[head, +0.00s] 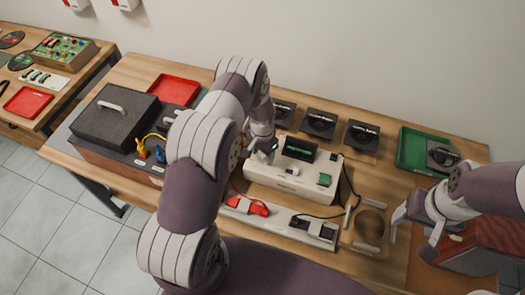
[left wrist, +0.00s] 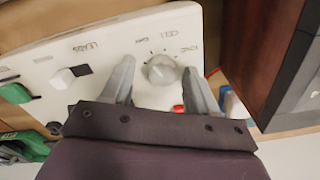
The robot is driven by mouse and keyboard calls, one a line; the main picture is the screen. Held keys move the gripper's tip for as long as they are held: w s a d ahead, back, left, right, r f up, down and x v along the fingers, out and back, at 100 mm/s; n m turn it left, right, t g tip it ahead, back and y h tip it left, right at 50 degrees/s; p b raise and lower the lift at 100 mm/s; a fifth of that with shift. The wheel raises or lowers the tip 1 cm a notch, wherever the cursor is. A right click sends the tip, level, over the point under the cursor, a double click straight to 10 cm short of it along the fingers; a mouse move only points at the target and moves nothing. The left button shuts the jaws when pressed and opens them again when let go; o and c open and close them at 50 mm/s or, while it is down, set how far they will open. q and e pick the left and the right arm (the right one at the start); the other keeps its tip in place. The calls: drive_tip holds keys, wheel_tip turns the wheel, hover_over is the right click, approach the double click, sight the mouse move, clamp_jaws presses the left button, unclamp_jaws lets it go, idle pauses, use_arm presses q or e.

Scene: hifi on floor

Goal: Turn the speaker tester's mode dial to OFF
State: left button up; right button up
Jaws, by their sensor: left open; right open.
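The white speaker tester (head: 262,185) stands in the middle of the table, with a dark screen on top and a green part at its right. In the left wrist view, its white panel (left wrist: 100,55) shows a pale round dial (left wrist: 160,68) with printed marks around it. The marks are too blurred for me to read the setting. My left gripper (left wrist: 158,73) is open, with one finger on each side of the dial; I cannot tell whether they touch it. In the head view, my left gripper (head: 262,150) is over the tester's left end. My right gripper (head: 430,215) is open and empty at the right.
Small black speakers (head: 320,123) line the back. A green tray (head: 408,155) is at the back right, a red tray (head: 175,88) at the back left beside a dark case (head: 112,112). A white strip with red and black parts (head: 285,222) lies in front. Cables run at the tester's right.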

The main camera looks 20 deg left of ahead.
use_arm(q)
drive_tip(key=shift+w+a+f, duration=0.1)
drive_tip(key=shift+w+f, duration=0.1)
drive_tip(key=shift+w, duration=0.05)
drive_tip(key=shift+c, duration=0.2)
drive_tip(key=c, duration=1)
use_arm(e)
drive_tip(key=shift+w, duration=0.35)
drive_tip(key=shift+f, duration=0.25)
use_arm(q)
drive_tip(key=n+b, duration=0.2)
drive_tip(key=n, duration=0.1)
drive_tip(key=shift+b, duration=0.3)
drive_tip(key=n+b, duration=0.1)
drive_tip(key=n, duration=0.2)
drive_tip(key=shift+n+b, duration=0.75)
drive_tip(key=shift+n, duration=0.65)
use_arm(e)
drive_tip(key=shift+a+f, duration=0.1)
drive_tip(key=shift+f, duration=2.25)
use_arm(q)
drive_tip(key=shift+r, duration=0.1)
